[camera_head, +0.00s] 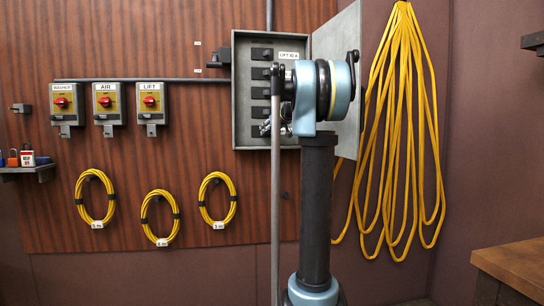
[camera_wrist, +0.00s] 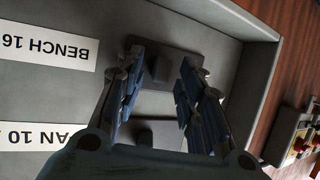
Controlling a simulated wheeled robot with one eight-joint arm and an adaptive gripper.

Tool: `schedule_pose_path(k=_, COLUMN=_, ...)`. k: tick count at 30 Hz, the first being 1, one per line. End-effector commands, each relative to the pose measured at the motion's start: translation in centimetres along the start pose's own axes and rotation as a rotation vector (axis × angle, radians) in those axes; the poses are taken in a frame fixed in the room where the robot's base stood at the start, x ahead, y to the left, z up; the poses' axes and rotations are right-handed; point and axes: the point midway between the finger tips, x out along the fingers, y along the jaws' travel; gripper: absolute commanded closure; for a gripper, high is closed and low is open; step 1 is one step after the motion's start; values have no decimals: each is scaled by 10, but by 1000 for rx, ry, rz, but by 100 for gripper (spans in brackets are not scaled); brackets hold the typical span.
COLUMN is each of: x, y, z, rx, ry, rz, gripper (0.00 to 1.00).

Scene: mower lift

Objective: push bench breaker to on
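The bench breaker (camera_wrist: 158,70) is a dark block with a raised toggle in the wrist view, beside an upside-down white label reading BENCH 16 (camera_wrist: 47,46). My gripper (camera_wrist: 161,62) is open, with one finger on either side of this breaker and a gap between each finger and the toggle. I cannot tell whether the fingertips touch the breaker or which way the toggle is set. In the head view, the grey breaker box (camera_head: 242,100) stands open on the wall. My arm hides its lower right part and most of my gripper.
A second breaker (camera_wrist: 155,132) sits beside the FAN 10 label (camera_wrist: 45,136), close to my gripper. The box wall (camera_wrist: 238,85) is near on the right. The box door (camera_head: 340,45) is swung open. WASHER, AIR and LIFT switches (camera_head: 151,102) and a hanging yellow cable (camera_head: 400,120) flank the box.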

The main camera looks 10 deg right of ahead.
Motion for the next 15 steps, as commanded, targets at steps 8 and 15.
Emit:
schedule_pose_path(k=8, x=1, y=-10, z=1, rx=44, ry=-4, rz=107, gripper=65)
schedule_pose_path(k=15, x=1, y=-16, z=1, rx=73, ry=-5, rz=178, gripper=65)
